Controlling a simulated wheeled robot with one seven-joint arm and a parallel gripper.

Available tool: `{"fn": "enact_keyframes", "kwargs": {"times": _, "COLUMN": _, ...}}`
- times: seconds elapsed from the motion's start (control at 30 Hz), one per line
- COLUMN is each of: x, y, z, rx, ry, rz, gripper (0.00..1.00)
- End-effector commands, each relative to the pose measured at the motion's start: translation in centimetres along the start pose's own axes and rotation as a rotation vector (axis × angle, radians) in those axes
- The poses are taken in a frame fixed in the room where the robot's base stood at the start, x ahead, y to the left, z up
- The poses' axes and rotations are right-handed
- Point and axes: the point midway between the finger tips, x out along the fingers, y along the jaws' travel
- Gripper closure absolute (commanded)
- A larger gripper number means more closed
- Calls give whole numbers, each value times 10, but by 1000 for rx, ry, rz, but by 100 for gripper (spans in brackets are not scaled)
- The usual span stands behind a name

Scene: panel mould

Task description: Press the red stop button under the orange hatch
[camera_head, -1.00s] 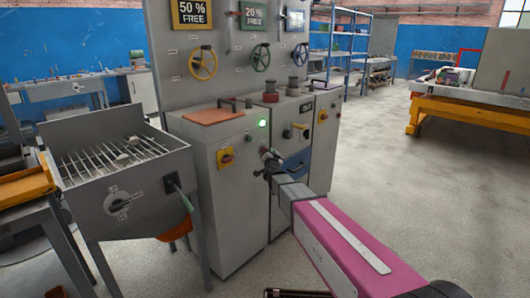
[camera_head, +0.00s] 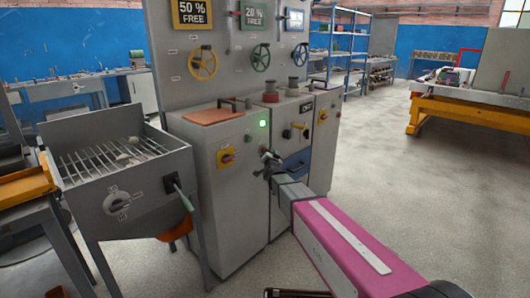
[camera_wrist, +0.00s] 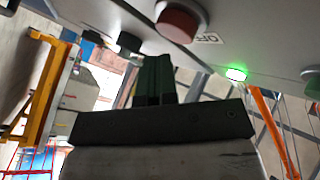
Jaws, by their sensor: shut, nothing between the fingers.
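The orange hatch (camera_head: 213,117) lies flat on top of the left grey cabinet and looks closed. What is beneath it is hidden. In the wrist view a round red button (camera_wrist: 181,20) stands out from the grey panel, beside a small label and a lit green lamp (camera_wrist: 236,74). My gripper (camera_head: 267,158) is at the cabinet front, below and right of the lit lamp. Its dark green fingers (camera_wrist: 155,72) are shut and empty, close below the red button in the wrist picture.
A yellow-and-red rotary switch (camera_head: 226,157) is left of my gripper on the cabinet front. A grey bin with a grate (camera_head: 115,158) stands at the left. Handwheels (camera_head: 203,64) are on the panel above. Open floor (camera_head: 400,210) lies to the right.

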Motion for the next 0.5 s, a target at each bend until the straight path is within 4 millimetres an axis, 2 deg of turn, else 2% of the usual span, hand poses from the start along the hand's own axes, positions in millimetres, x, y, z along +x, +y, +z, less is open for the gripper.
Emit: {"fn": "enact_keyframes", "kwargs": {"times": 0.5, "x": 6, "y": -4, "z": 4, "rx": 0, "ry": 0, "rz": 0, "gripper": 100}}
